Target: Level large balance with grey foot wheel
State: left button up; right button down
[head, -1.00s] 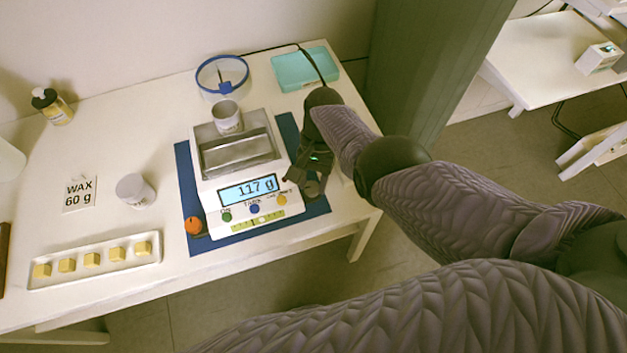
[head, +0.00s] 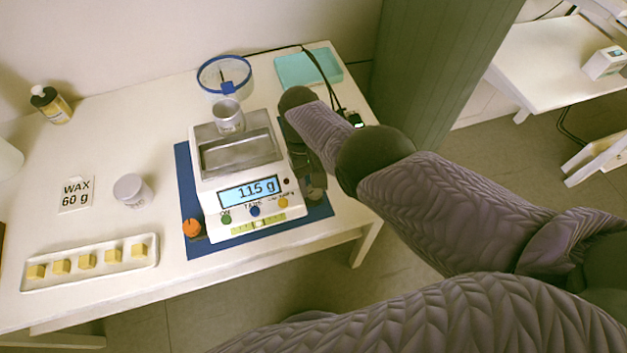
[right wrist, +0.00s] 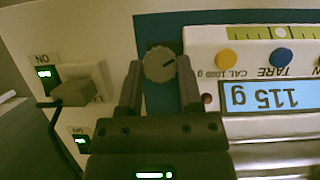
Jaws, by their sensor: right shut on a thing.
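The large white balance (head: 237,192) stands on a blue mat (head: 187,168) and its display (head: 251,191) reads 115 g. A yellow-green level strip (head: 250,226) lies along its front edge and also shows in the right wrist view (right wrist: 262,32). In the head view this gripper (head: 314,184) is partly hidden beside the balance's right side. My left gripper is not in view.
An orange knob (head: 192,228) sits at the front left corner. A plugged socket strip (right wrist: 78,92) lies close beside my right gripper. A tray of wax cubes (head: 86,262) is at left.

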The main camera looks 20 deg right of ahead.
dwell(0.5)
jog(key=shift+c, duration=1.3)
grip_release()
jog(key=v, duration=1)
jog(key=shift+p, duration=0.3)
jog(key=shift+a, duration=0.1)
